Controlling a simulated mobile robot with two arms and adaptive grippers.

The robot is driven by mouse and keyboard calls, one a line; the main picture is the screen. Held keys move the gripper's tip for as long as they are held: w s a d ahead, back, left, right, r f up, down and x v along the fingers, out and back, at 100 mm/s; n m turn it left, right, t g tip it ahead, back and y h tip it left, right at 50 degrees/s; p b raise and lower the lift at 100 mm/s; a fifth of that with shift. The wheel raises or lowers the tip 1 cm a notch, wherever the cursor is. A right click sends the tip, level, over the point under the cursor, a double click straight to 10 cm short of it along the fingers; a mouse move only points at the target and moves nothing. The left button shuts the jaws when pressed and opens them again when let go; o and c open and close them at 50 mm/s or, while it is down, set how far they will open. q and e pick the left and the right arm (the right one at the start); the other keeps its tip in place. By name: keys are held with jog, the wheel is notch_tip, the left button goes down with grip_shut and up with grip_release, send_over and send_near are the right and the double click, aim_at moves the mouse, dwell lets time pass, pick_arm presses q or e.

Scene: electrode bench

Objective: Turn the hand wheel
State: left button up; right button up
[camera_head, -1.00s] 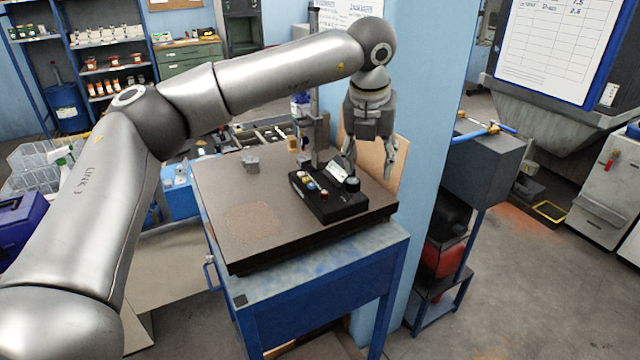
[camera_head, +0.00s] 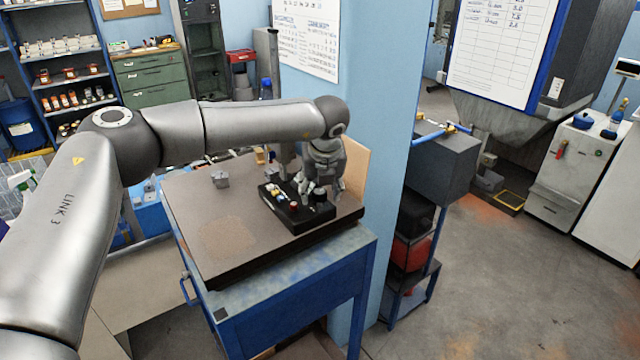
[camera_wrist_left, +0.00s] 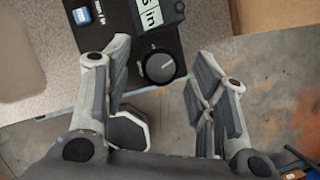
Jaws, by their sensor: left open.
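The hand wheel is a small round black knob (camera_head: 319,196) at the right end of a black control box (camera_head: 291,212) on the bench. In the left wrist view the knob (camera_wrist_left: 160,66) shows between my fingers, close to their tips, beside the box's display (camera_wrist_left: 149,14). My left gripper (camera_head: 321,189) is open, pointing down over the knob's end of the box. The fingers are apart, one on each side of the knob in the wrist view; I cannot tell whether they reach down around it. My right gripper is not in view.
The dark bench plate (camera_head: 212,258) lies on a blue table (camera_head: 290,302). A small grey block (camera_head: 221,179) sits at its back left. A blue pillar (camera_head: 375,110) and a tan board (camera_head: 354,172) stand close on the right. The plate's left front is clear.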

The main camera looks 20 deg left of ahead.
pick_arm(q)
jog(key=shift+w+f, duration=0.15)
jog(key=shift+f, duration=0.2)
